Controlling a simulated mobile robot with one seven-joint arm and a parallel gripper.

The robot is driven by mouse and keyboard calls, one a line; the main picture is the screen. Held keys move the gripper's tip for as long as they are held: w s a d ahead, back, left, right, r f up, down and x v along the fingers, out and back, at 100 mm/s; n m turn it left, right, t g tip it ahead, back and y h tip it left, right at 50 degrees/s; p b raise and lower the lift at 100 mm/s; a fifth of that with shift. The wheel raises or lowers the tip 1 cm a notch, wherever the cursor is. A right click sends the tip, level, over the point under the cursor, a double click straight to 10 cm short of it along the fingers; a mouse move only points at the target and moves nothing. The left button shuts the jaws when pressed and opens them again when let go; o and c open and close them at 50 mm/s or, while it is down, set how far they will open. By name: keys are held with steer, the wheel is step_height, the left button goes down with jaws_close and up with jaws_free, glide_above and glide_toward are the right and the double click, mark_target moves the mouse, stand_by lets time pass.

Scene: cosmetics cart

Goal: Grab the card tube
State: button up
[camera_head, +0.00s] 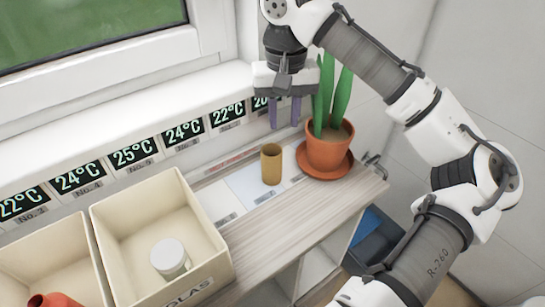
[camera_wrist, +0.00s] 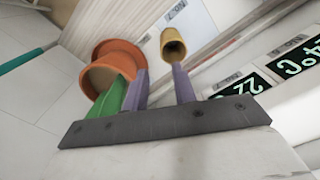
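The card tube (camera_head: 271,164) is a short brown-yellow cylinder with an open top. It stands upright on a pale mat on the wooden cart top, left of the potted plant. It also shows in the wrist view (camera_wrist: 173,46), past the end of one finger. My gripper (camera_head: 285,122) hangs above and behind the tube in the head view, with its two purple fingers pointing down. In the wrist view the fingers (camera_wrist: 160,82) are apart with nothing between them. The gripper is open and empty, and the tube is not between the fingers.
A terracotta pot (camera_head: 328,150) with green leaves stands on a saucer (camera_head: 340,170) close right of the tube. Two cream boxes stand left; one (camera_head: 215,240) holds a white-lidded jar (camera_head: 170,258). Temperature displays (camera_head: 183,133) line the wall behind. The cart top (camera_head: 285,222) in front is clear.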

mark_target(281, 157)
step_height(281, 157, down, 7)
steer(key=shift+f, duration=0.2)
steer(key=shift+w+a+f+p, duration=0.15)
steer(key=shift+f+p, duration=0.15)
steer(key=shift+f, duration=0.55)
steer(key=shift+w+d+f+p, duration=0.1)
steer(key=shift+f+p, duration=0.15)
steer(key=shift+f, duration=0.65)
steer(key=shift+w+a+f+p, duration=0.15)
steer(key=shift+f+p, duration=0.15)
steer(key=shift+f, duration=0.55)
jaws_close()
